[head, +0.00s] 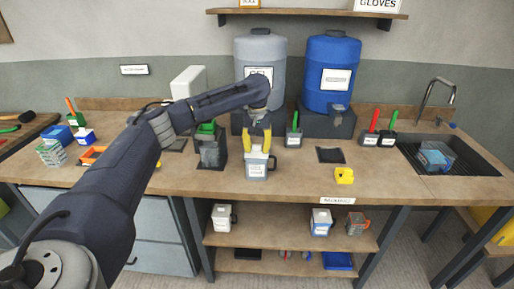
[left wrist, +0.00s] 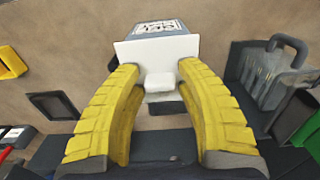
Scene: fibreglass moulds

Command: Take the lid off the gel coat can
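The gel coat can (head: 256,172) is a small grey container with a white label, upright on the worktop near its front edge. Its pale lid (left wrist: 190,47) shows in the left wrist view as a white plate with a small white knob (left wrist: 160,82). My left gripper (head: 258,148) points down over the can. In the left wrist view its yellow fingers (left wrist: 159,75) are spread, one on each side of the knob, with gaps between. The lid sits on the can. My right gripper is in neither view.
A dark grey holder (head: 211,150) with a green-topped item stands left of the can. A small pot with a green handle (head: 294,137) is behind right.

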